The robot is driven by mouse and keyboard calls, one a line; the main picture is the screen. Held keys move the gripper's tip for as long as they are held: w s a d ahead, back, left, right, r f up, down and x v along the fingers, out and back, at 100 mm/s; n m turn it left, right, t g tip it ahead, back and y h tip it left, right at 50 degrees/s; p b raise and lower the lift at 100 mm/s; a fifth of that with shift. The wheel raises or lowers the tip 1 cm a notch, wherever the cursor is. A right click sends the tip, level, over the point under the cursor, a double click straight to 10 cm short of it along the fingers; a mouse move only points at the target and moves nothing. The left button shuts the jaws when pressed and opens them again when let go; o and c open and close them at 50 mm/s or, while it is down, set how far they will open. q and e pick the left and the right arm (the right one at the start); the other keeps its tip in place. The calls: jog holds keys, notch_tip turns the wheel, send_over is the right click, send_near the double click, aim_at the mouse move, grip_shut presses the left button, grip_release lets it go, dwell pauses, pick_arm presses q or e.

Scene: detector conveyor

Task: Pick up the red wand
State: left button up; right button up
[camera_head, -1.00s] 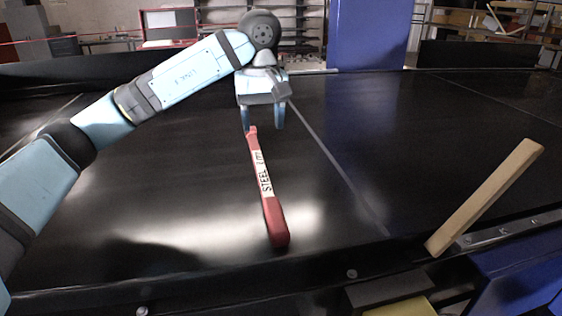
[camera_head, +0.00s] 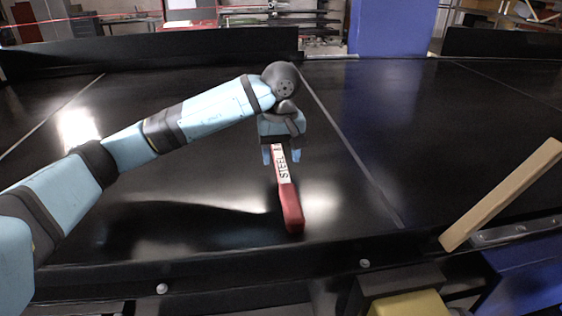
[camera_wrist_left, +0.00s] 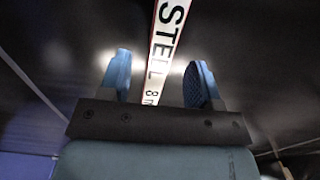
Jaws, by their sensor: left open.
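The red wand (camera_head: 291,207) lies on the black conveyor belt. It has a white label reading STEEL, and its thick red end points toward me. My left gripper (camera_head: 281,156) is over the labelled part, and the gripper and wrist hide the wand's far end. In the left wrist view, the wand's white label (camera_wrist_left: 163,60) runs between the two blue fingers of the left gripper (camera_wrist_left: 158,82). The fingers are open, with a gap on each side of the wand. My right gripper is not in view.
The black conveyor belt (camera_head: 180,190) is clear around the wand. A tan wooden bar (camera_head: 502,195) leans at the right near the belt's front edge. A blue post (camera_head: 392,28) stands behind the belt. A yellow object (camera_head: 410,304) is at the bottom, below the belt edge.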

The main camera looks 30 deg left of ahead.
pick_arm(q)
notch_tip(320, 180, down, 2)
jog(key=shift+f, duration=0.1)
grip_shut()
jog(key=shift+r, duration=0.25)
